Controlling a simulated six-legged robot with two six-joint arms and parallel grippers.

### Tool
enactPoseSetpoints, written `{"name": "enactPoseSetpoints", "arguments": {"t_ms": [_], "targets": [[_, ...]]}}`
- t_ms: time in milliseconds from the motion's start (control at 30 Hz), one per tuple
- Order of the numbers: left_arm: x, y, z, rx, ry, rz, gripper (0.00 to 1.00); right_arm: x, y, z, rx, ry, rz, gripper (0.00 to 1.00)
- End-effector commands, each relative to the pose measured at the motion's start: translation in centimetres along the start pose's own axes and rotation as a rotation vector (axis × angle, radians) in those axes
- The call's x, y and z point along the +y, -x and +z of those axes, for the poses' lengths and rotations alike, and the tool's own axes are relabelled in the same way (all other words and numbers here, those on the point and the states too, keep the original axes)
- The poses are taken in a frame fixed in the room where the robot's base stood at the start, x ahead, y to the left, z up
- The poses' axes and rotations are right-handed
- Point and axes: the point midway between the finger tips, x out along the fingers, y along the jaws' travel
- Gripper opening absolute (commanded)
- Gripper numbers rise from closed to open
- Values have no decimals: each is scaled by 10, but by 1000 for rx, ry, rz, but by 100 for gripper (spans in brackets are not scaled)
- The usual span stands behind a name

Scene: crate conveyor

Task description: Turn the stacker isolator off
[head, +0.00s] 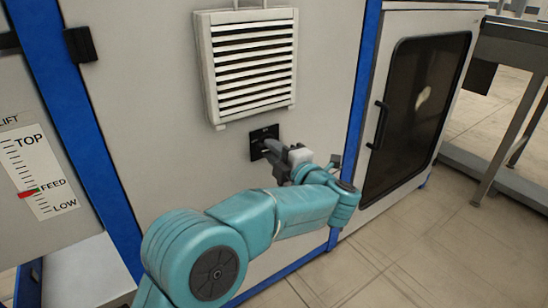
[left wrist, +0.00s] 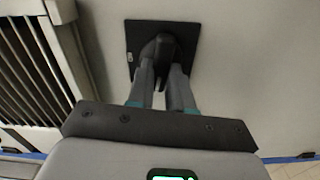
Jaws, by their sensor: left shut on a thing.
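The stacker isolator is a black square plate (head: 262,136) on the pale cabinet panel, below a louvred vent. In the left wrist view the plate (left wrist: 190,33) carries a dark rotary handle (left wrist: 162,46). My left gripper (head: 272,148) reaches the plate from the front right. In the left wrist view its two fingers (left wrist: 161,75) are shut on the handle, one on each side. The fingers and wrist hide part of the plate and its markings, so I cannot read the switch position. My right gripper is not in view.
A white louvred vent (head: 252,65) juts from the panel just above the isolator. Blue frame posts (head: 75,120) stand at the panel's sides. A lift scale (head: 38,170) is at left, and a dark-windowed door (head: 415,115) is at right. Floor is free at lower right.

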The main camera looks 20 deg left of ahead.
Motion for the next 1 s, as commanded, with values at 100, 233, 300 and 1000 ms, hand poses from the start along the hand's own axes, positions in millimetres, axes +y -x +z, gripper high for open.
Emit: {"name": "enactPoseSetpoints", "arguments": {"t_ms": [100, 233, 300, 1000], "targets": [[-1, -1, -1, 3, 60, 1, 0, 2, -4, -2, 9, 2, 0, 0], [0, -1, -1, 3, 104, 1, 0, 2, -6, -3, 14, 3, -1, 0], [0, -1, -1, 3, 121, 1, 0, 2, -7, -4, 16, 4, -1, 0], [0, -1, -1, 3, 144, 0, 46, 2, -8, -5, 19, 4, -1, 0]]}}
